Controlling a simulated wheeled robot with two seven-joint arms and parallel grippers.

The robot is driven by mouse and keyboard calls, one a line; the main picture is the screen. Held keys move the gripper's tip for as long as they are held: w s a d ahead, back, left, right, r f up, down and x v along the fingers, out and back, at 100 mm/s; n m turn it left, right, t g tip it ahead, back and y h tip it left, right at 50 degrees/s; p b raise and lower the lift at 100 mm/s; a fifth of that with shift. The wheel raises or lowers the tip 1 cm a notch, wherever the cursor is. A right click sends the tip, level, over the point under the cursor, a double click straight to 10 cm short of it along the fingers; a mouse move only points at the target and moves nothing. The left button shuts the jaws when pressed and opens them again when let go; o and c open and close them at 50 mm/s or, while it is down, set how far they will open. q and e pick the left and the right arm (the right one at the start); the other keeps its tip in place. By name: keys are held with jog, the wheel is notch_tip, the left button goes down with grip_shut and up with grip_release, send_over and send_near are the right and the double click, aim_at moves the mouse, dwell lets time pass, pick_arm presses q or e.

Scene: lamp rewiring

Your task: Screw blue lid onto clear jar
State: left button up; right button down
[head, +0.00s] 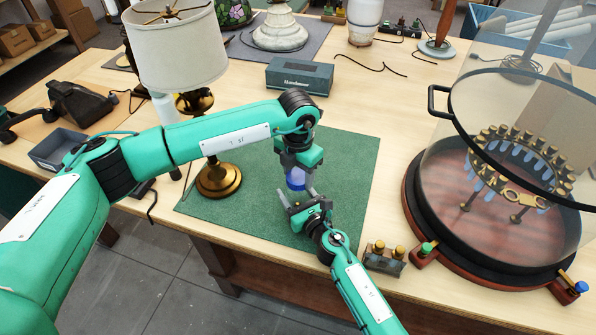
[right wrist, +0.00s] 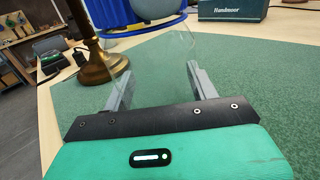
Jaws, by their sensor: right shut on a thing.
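The clear jar (right wrist: 150,68) stands between the two fingers of my right gripper (right wrist: 155,85), which is shut on it. In the head view the right gripper (head: 300,200) comes in from the lower right, over the green mat, and the jar is hard to make out. The blue lid (head: 295,178) shows just above it, under my left gripper (head: 298,166), which points down. In the right wrist view the blue lid (right wrist: 150,25) is at the jar's top. Whether its threads are engaged cannot be seen. The left fingers are mostly hidden, so their grip is unclear.
The green mat (head: 345,170) covers the middle of the wooden table. A brass lamp with a white shade (head: 180,50) stands left, close to my left arm. A grey-green box (head: 300,77) lies behind. A large glass dome on a round base (head: 420,215) stands right, beside a small block with brass knobs (head: 384,262).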

pick_arm(q)
jog(key=c, duration=0.3)
jog(key=shift+m, duration=0.8)
jog(key=shift+c, duration=0.2)
jog(key=o, duration=1.1)
jog(key=shift+o, duration=0.2)
jog(key=shift+r, duration=0.1)
notch_tip(320, 180, up, 12)
